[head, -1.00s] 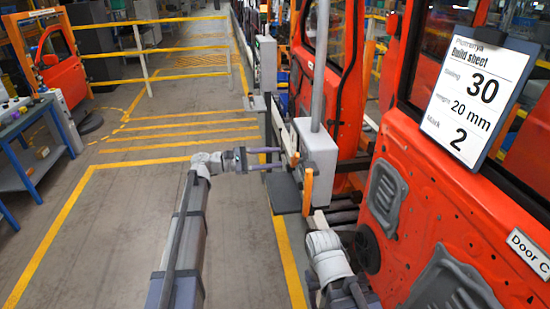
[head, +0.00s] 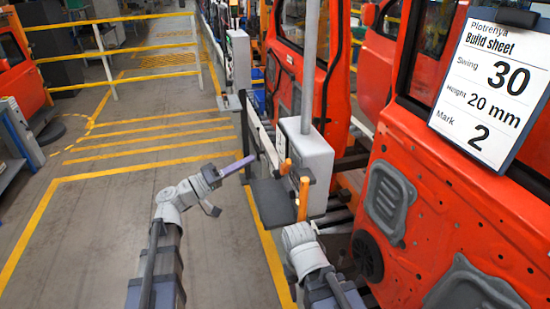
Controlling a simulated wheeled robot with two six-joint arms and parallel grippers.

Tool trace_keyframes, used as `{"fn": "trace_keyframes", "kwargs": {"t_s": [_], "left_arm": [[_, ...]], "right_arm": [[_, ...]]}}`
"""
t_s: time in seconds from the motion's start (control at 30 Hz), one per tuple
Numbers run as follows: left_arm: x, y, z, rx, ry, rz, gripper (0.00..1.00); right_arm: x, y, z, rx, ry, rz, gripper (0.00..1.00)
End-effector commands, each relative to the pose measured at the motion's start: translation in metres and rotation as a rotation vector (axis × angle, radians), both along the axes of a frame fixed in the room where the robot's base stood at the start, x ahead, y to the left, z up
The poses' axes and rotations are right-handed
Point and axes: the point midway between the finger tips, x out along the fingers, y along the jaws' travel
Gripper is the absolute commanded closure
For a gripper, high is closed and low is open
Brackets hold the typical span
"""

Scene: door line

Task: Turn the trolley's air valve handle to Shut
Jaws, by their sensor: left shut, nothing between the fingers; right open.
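The trolley's grey box (head: 312,152) stands on a post at the centre. Two orange parts are on its near side: a short one (head: 285,167) and a longer, upright one (head: 303,199). I cannot tell which is the air valve handle, and no Shut mark is readable. My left gripper (head: 250,159) is shut and empty, left of the box, its fingers pointing right and apart from the orange parts in the picture. My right arm comes up from below to a white wrist under the longer orange part; its gripper is hidden.
A dark plate (head: 270,202) juts out below the box. A red door (head: 430,200) with a build sheet (head: 490,85) fills the right side. Yellow rails (head: 115,52) stand at back left. The grey floor (head: 90,215) left of my arm is clear.

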Motion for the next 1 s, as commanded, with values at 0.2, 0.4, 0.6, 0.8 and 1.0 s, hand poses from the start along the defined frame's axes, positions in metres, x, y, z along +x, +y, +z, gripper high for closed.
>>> {"fn": "trace_keyframes", "kwargs": {"t_s": [0.2,0.4,0.6,0.8,1.0], "left_arm": [[0.006,-0.009,0.003,0.0,-0.001,-0.004,1.0],[0.027,-0.039,0.011,0.0,0.0,-0.005,1.0],[0.05,-0.072,0.019,0.0,0.001,-0.006,1.0],[0.038,-0.087,0.004,0.0,0.002,-0.002,1.0],[0.026,-0.091,-0.004,0.0,0.002,-0.002,1.0]], "right_arm": [[0.0,0.0,0.003,0.0,0.0,0.0,0.5],[0.0,0.0,0.011,0.0,0.001,0.001,0.5],[0.0,0.0,0.019,0.0,0.001,0.002,0.5],[0.0,0.0,0.004,0.0,0.001,0.001,0.5],[0.0,0.0,-0.003,0.0,0.0,0.0,0.5]]}}
